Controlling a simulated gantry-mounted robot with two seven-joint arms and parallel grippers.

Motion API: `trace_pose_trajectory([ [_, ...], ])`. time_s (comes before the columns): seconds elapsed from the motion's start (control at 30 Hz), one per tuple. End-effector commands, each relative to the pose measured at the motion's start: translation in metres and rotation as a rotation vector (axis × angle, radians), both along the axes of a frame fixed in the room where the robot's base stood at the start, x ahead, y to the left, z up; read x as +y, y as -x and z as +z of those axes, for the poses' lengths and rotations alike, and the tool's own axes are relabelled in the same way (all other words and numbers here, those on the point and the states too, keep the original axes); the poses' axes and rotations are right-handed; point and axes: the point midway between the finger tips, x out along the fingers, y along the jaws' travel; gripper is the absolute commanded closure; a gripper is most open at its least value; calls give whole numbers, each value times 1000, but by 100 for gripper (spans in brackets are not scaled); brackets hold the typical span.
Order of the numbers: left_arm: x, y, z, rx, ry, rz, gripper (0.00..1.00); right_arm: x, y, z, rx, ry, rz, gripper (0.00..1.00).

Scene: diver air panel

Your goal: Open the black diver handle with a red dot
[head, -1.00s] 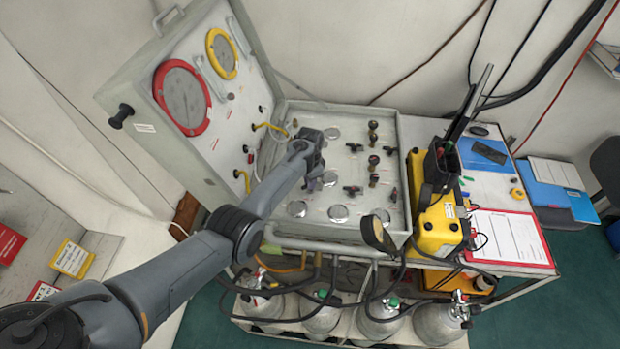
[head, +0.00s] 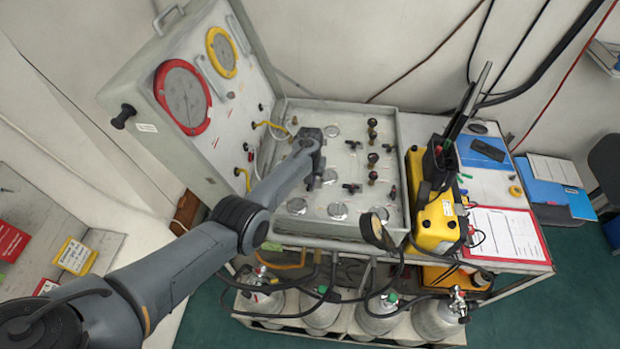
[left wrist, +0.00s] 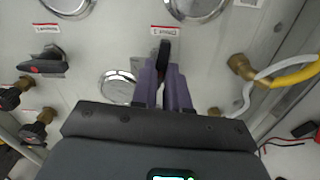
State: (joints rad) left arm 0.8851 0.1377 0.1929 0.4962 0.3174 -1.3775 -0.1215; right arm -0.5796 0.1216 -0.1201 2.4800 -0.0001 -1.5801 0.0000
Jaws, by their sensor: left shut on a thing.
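My left gripper (left wrist: 165,80) has its purple fingers shut on a black handle (left wrist: 164,50) on the pale panel, under a red-edged label. The handle points up in the left wrist view. Its lower part is hidden between the fingers, and I see no red dot on its visible part. Another black handle (left wrist: 42,66) with a red mark lies roughly level at the left of that view, apart from the gripper. In the head view my left gripper (head: 313,176) is over the left-middle of the panel (head: 345,228), and the arm hides the held handle. My right gripper is not in view.
Other black handles (head: 354,145) and brass valves (head: 372,134) stand to the right on the panel. A brass fitting (left wrist: 240,66) with a yellow hose (left wrist: 298,73) is close on the right in the wrist view. The raised lid (head: 225,115) stands at the left.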

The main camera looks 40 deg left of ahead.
Motion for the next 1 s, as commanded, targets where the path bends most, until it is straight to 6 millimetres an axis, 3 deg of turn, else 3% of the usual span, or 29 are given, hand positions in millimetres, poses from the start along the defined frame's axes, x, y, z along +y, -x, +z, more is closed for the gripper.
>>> trace_pose_trajectory([
  [0.7, 0, 0, 1, -1, 1, 84, 100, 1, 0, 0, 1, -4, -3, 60],
  [0.73, 0, 0, 1, -1, 1, 84, 84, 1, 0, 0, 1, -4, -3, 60],
  [0.87, 0, 0, 1, -1, 0, 83, 64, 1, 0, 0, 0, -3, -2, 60],
  [0.9, 0, 0, 1, -1, 0, 83, 60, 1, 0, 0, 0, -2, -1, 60],
  [1.0, 0, 0, 0, -1, 0, 83, 60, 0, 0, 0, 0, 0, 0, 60],
])
